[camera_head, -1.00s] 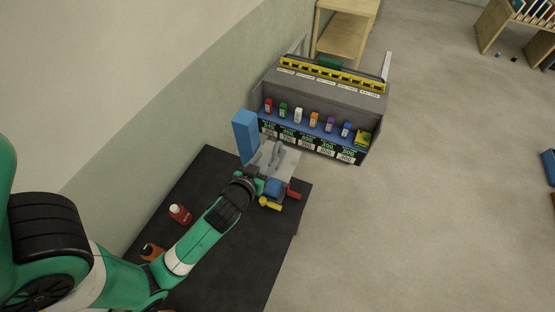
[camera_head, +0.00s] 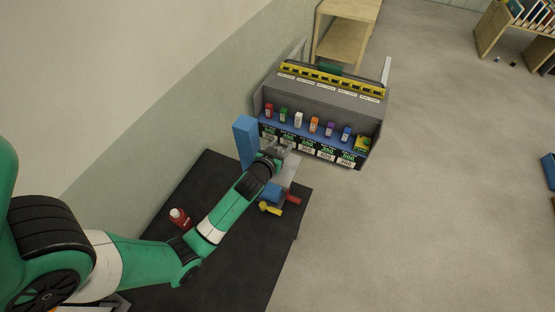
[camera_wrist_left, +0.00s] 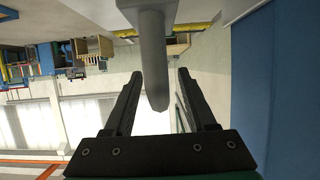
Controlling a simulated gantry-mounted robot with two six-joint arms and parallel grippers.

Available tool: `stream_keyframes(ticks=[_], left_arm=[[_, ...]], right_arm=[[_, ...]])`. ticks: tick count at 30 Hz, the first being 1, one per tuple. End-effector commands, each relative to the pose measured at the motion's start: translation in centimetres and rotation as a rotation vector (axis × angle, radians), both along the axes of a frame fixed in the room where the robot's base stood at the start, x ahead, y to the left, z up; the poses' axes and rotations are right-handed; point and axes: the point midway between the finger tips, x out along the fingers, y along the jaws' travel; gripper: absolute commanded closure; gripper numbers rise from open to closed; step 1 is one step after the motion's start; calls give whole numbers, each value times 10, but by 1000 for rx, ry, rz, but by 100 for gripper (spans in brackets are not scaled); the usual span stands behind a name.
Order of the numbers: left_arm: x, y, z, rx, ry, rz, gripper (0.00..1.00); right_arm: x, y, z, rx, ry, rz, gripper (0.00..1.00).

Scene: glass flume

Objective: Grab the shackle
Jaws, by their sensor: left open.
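My left gripper (camera_head: 277,153) is at the far end of the dark mat, beside the tall blue block. In the left wrist view its two dark fingers (camera_wrist_left: 158,100) are open. A grey bar with a rounded end (camera_wrist_left: 154,62), which looks like part of the shackle, reaches down between the fingers, with a gap on each side. In the head view the shackle is mostly hidden by my gripper and wrist. A light grey plate (camera_head: 291,170) shows just right of the gripper. My right gripper is not in view.
The blue block (camera_head: 245,141) stands close left of the gripper. Blue, red and yellow items, including a yellow piece (camera_head: 270,208), lie just below it. A red bottle (camera_head: 179,217) stands on the black mat (camera_head: 245,265). A grey display rack (camera_head: 325,100) stands behind.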

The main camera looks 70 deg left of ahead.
Motion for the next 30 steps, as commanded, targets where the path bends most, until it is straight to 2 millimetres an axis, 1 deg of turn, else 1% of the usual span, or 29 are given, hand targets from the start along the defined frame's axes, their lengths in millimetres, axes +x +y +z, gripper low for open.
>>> stream_keyframes(ticks=[6,8,9,11,15,16,30], left_arm=[[2,1,-1,0,-1,-1,44],[1,1,-1,0,-1,-1,53],[1,1,-1,0,-1,-1,60],[1,1,-1,1,-1,0,71],[1,1,-1,1,-1,0,96],[1,1,-1,1,-1,0,100],[1,1,-1,1,-1,0,100]], right_arm=[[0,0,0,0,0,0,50],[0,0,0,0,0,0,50],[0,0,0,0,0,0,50],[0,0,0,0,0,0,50],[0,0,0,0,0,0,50],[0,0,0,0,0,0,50],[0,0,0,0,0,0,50]])
